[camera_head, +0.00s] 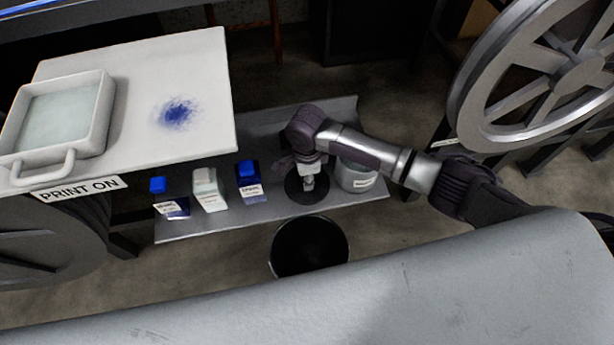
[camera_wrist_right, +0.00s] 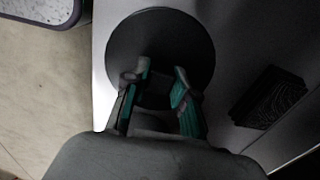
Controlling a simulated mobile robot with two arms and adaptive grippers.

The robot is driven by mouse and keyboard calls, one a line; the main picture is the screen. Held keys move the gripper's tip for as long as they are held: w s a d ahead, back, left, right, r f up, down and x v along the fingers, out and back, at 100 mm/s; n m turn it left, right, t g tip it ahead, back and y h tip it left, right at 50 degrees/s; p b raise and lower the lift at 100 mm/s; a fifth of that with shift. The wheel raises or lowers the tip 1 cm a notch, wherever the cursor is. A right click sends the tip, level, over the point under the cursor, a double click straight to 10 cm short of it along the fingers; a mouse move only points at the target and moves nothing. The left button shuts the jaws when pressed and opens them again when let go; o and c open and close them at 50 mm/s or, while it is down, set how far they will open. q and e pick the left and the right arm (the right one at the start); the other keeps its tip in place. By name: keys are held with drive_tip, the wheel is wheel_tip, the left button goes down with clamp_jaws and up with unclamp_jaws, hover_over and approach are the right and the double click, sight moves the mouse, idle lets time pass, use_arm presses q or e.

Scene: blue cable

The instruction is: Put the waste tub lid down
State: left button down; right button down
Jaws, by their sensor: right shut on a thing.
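The waste tub lid (camera_head: 294,188) is a dark round disc at the right half of the low grey shelf. It also shows in the right wrist view (camera_wrist_right: 150,32) as a dark disc beyond my fingers. My right gripper (camera_head: 308,180) points down over its middle and is shut on it, with the green-padded fingers (camera_wrist_right: 161,88) around its centre; the gripped part is mostly hidden. I cannot tell whether the lid touches the shelf. The waste tub (camera_head: 310,247) is black, round and open-topped, in front of the shelf. My left gripper is not in view.
On the shelf (camera_head: 226,222) stand a blue-capped bottle (camera_head: 248,182), a white bottle (camera_head: 208,190), another blue-capped bottle (camera_head: 170,198), and a grey pot (camera_head: 356,177) right beside the lid. A white board (camera_head: 200,75) with a tray (camera_head: 103,110) is left. A large wheel (camera_head: 465,105) stands right.

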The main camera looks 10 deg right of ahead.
drive_tip(key=c, duration=0.9)
unclamp_jaws()
drive_tip(key=shift+f, duration=0.15)
drive_tip(key=shift+c, duration=0.2)
wheel_tip(320, 180, up, 12)
drive_tip(key=p, duration=0.2)
drive_tip(key=shift+r, duration=0.2)
